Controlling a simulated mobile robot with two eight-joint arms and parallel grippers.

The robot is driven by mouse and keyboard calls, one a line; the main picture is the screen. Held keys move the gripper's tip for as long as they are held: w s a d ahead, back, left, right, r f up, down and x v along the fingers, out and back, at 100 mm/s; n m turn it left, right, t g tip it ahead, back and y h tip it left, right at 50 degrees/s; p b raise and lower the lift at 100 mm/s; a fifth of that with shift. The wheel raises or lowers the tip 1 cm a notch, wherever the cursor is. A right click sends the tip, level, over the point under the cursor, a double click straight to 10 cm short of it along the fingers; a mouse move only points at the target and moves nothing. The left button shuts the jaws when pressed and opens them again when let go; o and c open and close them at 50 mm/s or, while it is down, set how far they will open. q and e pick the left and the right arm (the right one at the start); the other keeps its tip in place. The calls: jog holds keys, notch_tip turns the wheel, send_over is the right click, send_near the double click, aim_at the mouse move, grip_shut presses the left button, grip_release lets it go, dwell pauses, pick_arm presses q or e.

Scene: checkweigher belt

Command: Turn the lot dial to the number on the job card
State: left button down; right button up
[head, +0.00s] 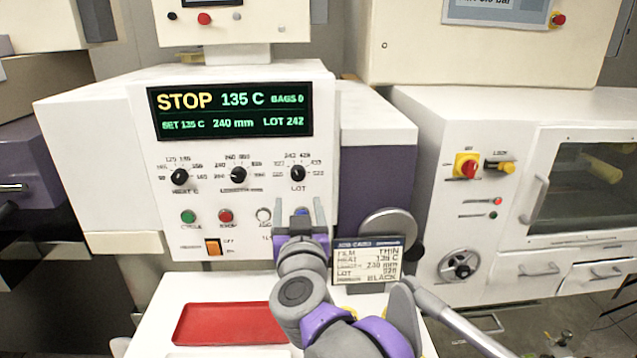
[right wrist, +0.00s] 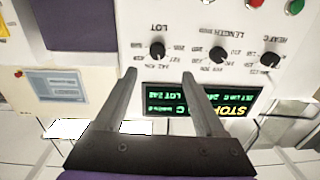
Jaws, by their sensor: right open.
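The lot dial (head: 298,174) is a black knob at the right end of a row of dials on the white panel. The green display (head: 230,110) reads LOT 242. The job card (head: 367,262) stands at the lower right; its LOT line looks like 528, in small blurred print. My right gripper (head: 300,210) is open and empty, its fingers pointing up, below the lot dial in the head view. In the right wrist view the lot dial (right wrist: 157,51) shows just beyond and between the open fingertips (right wrist: 160,74), apart from them. My left gripper is not in view.
The heat dial (head: 180,177) and length dial (head: 238,175) sit left of the lot dial. Below are a green button (head: 188,216), a red button (head: 225,216) and an orange switch (head: 212,247). A red tray (head: 230,323) lies on the white surface in front.

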aim_at(298, 176)
jog(key=shift+h, duration=0.3)
jog(key=w+p, duration=0.1)
jog(key=w, duration=1)
jog(key=shift+r, duration=0.1)
jog(key=shift+c, duration=0.2)
grip_shut()
